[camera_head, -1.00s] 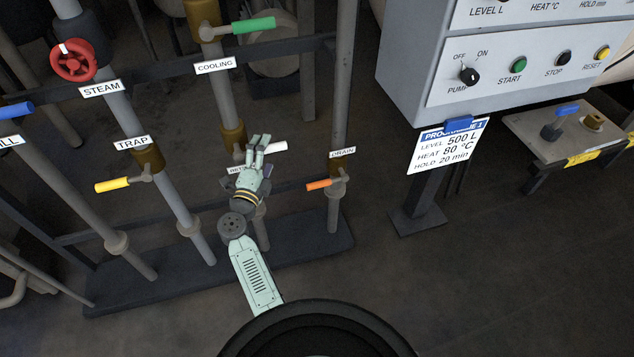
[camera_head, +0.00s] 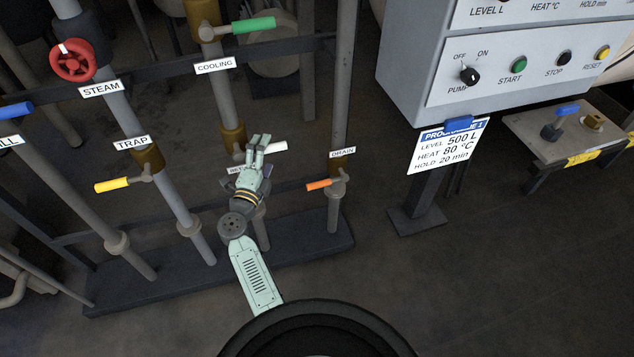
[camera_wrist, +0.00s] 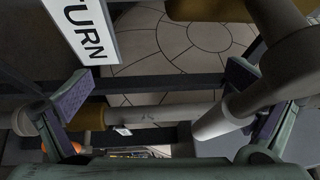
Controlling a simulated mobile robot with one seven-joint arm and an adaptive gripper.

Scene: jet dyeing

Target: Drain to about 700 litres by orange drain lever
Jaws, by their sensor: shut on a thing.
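The orange drain lever (camera_head: 319,184) points left from its valve on the right-hand pipe, below the DRAIN label (camera_head: 342,153). My gripper (camera_head: 258,140) is left of it and higher in the picture, at the white lever (camera_head: 280,147) of the RETURN valve. The gripper is shut on the white lever, whose pale handle (camera_wrist: 218,122) shows near the right finger in the wrist view. The fingers hide part of that lever and its label. A small orange patch shows low left in the wrist view. No level reading is visible.
Green cooling (camera_head: 253,25), yellow trap (camera_head: 112,185) and blue (camera_head: 15,110) levers and a red steam wheel (camera_head: 73,61) surround the arm. A control panel (camera_head: 500,75) and a programme card (camera_head: 447,146) stand right. The floor at lower right is clear.

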